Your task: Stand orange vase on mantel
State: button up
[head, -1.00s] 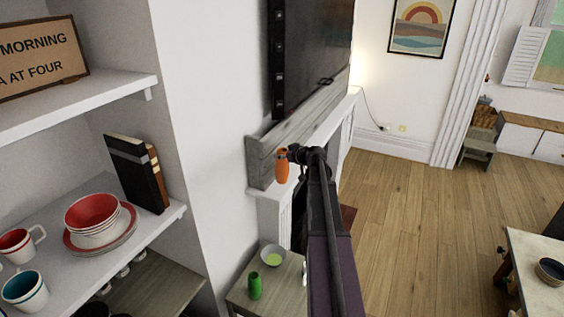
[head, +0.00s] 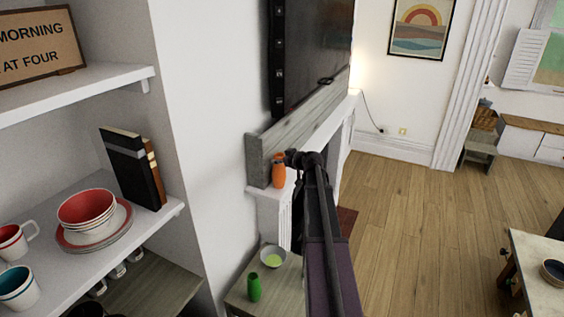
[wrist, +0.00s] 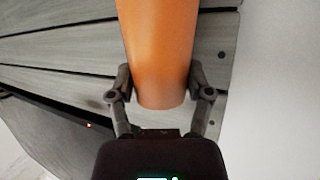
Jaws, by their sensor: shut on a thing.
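The orange vase (head: 278,172) is near the left end of the white mantel ledge (head: 262,192), in front of a grey wooden beam. In the head view it looks upright, and its lower end overlaps the ledge. I cannot tell whether it touches. My gripper (head: 287,161) reaches it from the right. In the wrist view my gripper (wrist: 161,82) is shut on the orange vase (wrist: 157,45), with one finger on each side. The vase's far end is out of frame there.
The grey wooden beam (head: 300,125) runs behind the vase, below a dark television (head: 312,50). A low cabinet below holds a bowl (head: 272,257) and a green vase (head: 254,288). Shelves with cups, bowls and books (head: 135,165) stand at the left. Wooden floor is open at the right.

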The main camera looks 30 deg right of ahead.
jog(key=o, duration=1.3)
jog(key=shift+r, duration=0.1)
jog(key=p+v, duration=0.4)
jog(key=v, duration=0.8)
jog(key=shift+a, duration=0.1)
